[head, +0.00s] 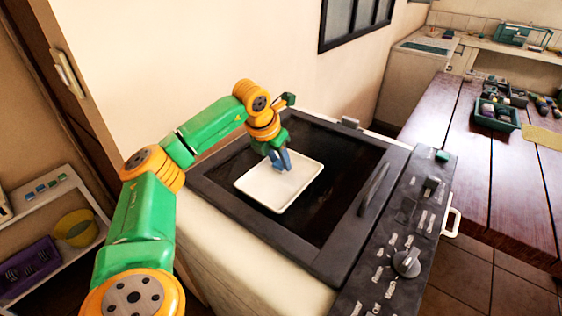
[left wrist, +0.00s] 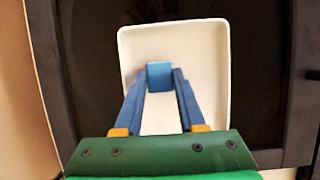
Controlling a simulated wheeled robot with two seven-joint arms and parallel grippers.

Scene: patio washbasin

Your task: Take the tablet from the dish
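A white square dish (head: 292,191) lies on the dark top of the appliance in the head view. It also fills the middle of the left wrist view (left wrist: 212,60). A small blue tablet (left wrist: 160,75) shows between my left fingertips, over the dish. My left gripper (head: 280,160) points down into the dish. In the left wrist view its dark blue fingers (left wrist: 160,82) press against both sides of the tablet. I cannot tell whether the tablet touches the dish floor. In the head view the fingers hide the tablet. My right gripper is not in view.
The dish's appliance has a raised dark frame (head: 232,222), a handle (head: 374,188) and a control panel with a knob (head: 406,263) at right. A wall stands close behind. A wooden table (head: 470,150) with trays is at right. A shelf with a yellow bucket (head: 76,228) is at left.

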